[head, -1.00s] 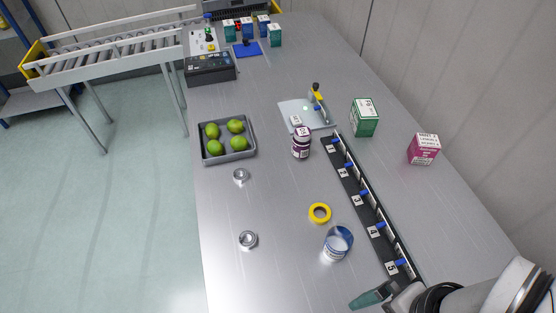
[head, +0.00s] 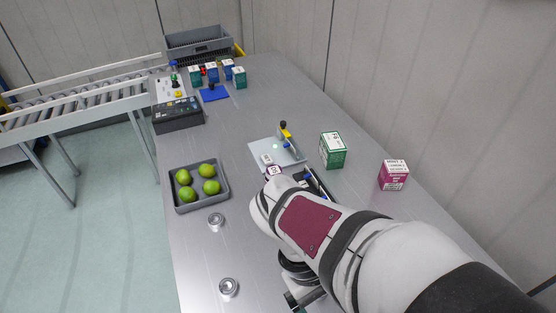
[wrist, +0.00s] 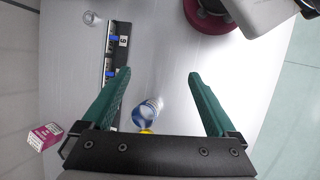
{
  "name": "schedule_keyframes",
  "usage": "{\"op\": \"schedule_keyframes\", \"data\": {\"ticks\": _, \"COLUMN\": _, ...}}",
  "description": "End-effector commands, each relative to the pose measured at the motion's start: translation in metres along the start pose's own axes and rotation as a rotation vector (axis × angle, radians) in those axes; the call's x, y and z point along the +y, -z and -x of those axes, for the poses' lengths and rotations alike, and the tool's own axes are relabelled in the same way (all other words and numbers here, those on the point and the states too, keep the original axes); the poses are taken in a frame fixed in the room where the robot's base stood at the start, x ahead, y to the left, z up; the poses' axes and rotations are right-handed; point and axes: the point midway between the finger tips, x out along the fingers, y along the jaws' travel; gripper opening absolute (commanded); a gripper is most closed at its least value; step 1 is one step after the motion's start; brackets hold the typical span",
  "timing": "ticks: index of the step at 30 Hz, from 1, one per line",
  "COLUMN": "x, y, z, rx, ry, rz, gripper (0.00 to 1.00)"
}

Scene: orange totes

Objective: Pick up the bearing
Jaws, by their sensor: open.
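Two small round silver metal rings that look like bearings lie on the grey table in the head view. One bearing (head: 216,219) is just below the grey tray, and the other bearing (head: 228,287) is nearer the bottom edge. My gripper (wrist: 159,73) is open and empty in the wrist view, its two green fingers wide apart above the table. In the head view my gripper (head: 300,300) shows partly at the bottom, to the right of the nearer bearing and apart from it. I cannot make out either bearing in the wrist view.
A grey tray (head: 222,203) holds several limes. Green (head: 333,150) and pink (head: 394,175) boxes stand right. The table around the bearings is clear.

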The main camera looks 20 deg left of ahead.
Motion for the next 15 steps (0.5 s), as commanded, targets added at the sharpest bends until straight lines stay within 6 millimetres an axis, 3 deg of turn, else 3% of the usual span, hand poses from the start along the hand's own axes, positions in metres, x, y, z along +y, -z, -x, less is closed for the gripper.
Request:
{"op": "schedule_keyframes", "data": {"ticks": 1, "x": -0.021, "y": 0.033, "z": 0.003, "rx": -0.033, "ry": -0.151, "rz": 0.262, "gripper": 0.93}}
{"op": "schedule_keyframes", "data": {"ticks": 3, "x": -0.063, "y": 0.077, "z": 0.008, "rx": -0.074, "ry": -0.396, "rz": 0.63, "gripper": 0.93}}
{"op": "schedule_keyframes", "data": {"ticks": 5, "x": -0.11, "y": 0.109, "z": 0.01, "rx": -0.107, "ry": -0.612, "rz": 0.915, "gripper": 0.93}}
{"op": "schedule_keyframes", "data": {"ticks": 6, "x": -0.144, "y": 0.124, "z": 0.008, "rx": -0.128, "ry": -0.75, "rz": 1.079, "gripper": 0.93}}
{"op": "schedule_keyframes", "data": {"ticks": 10, "x": -0.239, "y": 0.144, "z": -0.004, "rx": -0.18, "ry": -1.114, "rz": 1.445, "gripper": 0.93}}
{"op": "schedule_keyframes", "data": {"ticks": 12, "x": -0.269, "y": 0.145, "z": -0.01, "rx": -0.198, "ry": -1.232, "rz": 1.543, "gripper": 0.93}}
{"op": "schedule_keyframes", "data": {"ticks": 15, "x": -0.282, "y": 0.149, "z": -0.016, "rx": -0.209, "ry": -1.302, "rz": 1.596, "gripper": 0.93}}
